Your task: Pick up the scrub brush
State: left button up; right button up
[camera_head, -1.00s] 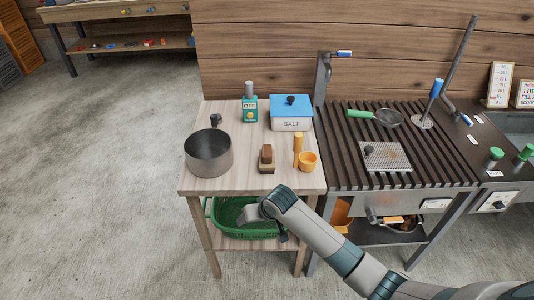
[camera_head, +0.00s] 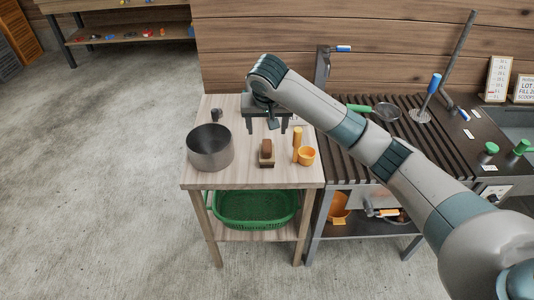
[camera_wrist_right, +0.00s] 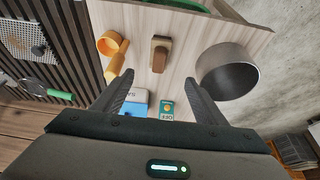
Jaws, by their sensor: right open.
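The scrub brush (camera_head: 266,152), a small brown block on a paler base, stands on the light wooden table (camera_head: 225,178) near its front middle. It also shows in the right wrist view (camera_wrist_right: 160,55), upper middle. My right gripper (camera_head: 266,122) is over the back part of the table, behind the brush in the head view. Its fingers are apart with nothing between them. In the right wrist view the brush lies beyond the two fingertips (camera_wrist_right: 158,84), apart from them. My left gripper is not in view.
A dark metal pot (camera_head: 210,148) stands left of the brush, an orange scoop (camera_head: 306,156) close on its right. The salt box (camera_wrist_right: 133,104) and OFF bottle (camera_wrist_right: 166,107) are hidden behind my gripper in the head view. A green basket (camera_head: 255,222) sits on the lower shelf.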

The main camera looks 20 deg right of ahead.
jog(key=shift+f, duration=0.15)
jog(key=p, duration=0.3)
send_near(267, 146)
jog(key=x, duration=0.5)
jog(key=shift+s+a+f, duration=0.15)
jog(key=shift+s+f, duration=0.05)
jog(key=shift+f, duration=0.15)
jog(key=shift+w+f, duration=0.25)
jog(key=shift+f, duration=0.35)
jog(key=shift+w+d+f+p, duration=0.2)
jog(key=shift+w+f+p, duration=0.1)
jog(key=shift+f+p, duration=0.2)
jog(key=shift+w+d+f+p, duration=0.15)
jog(key=shift+w+f+p, duration=0.2)
jog(key=shift+f+p, duration=0.1)
jog(key=shift+x, duration=1.5)
jog(key=c, duration=1.2)
